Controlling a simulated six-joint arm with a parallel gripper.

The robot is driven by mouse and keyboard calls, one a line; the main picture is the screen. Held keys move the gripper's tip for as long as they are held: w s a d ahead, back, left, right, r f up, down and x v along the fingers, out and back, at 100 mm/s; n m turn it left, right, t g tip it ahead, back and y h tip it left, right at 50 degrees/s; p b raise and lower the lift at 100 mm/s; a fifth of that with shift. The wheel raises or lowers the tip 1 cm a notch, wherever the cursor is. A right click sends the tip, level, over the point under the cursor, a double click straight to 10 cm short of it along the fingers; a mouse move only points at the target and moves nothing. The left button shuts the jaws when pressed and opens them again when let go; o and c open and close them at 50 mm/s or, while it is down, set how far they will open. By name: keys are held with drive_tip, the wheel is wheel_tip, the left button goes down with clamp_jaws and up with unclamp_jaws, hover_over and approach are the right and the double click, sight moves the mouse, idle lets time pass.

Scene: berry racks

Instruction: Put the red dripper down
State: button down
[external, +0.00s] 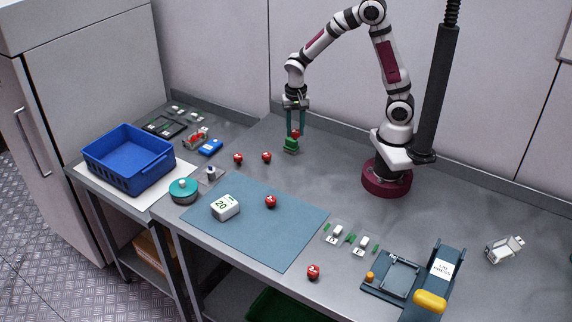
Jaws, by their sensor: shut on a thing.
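My gripper (296,133) points straight down over the back middle of the grey table, with its two long dark green fingers close together. It is shut on a small red thing, which I take to be the red dripper (296,134), at the fingertips. A small green block (291,147) shows directly below the red thing. I cannot tell whether the two touch or are one piece, or whether the block rests on the table. The fingers partly hide the red thing.
Two red berries (266,157) (238,158) lie left of my gripper. A blue mat (285,235) in front carries a white cube (226,207) and another berry (271,201). A blue crate (128,145) stands at left. The table right of the green block is clear up to my base.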

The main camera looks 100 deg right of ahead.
drive_tip(key=w+a+n, duration=0.6)
drive_tip(key=w+n, duration=0.1)
drive_tip(key=w, duration=0.1)
drive_tip(key=n, duration=0.9)
hover_over(255, 231)
drive_tip(key=f, duration=0.6)
drive_tip(key=shift+d, duration=0.25)
drive_tip(key=f, duration=0.4)
drive_tip(key=shift+a, duration=0.25)
drive_tip(key=shift+f, duration=0.2)
drive_tip(key=c, duration=0.5)
unclamp_jaws()
drive_tip(key=shift+f, duration=0.1)
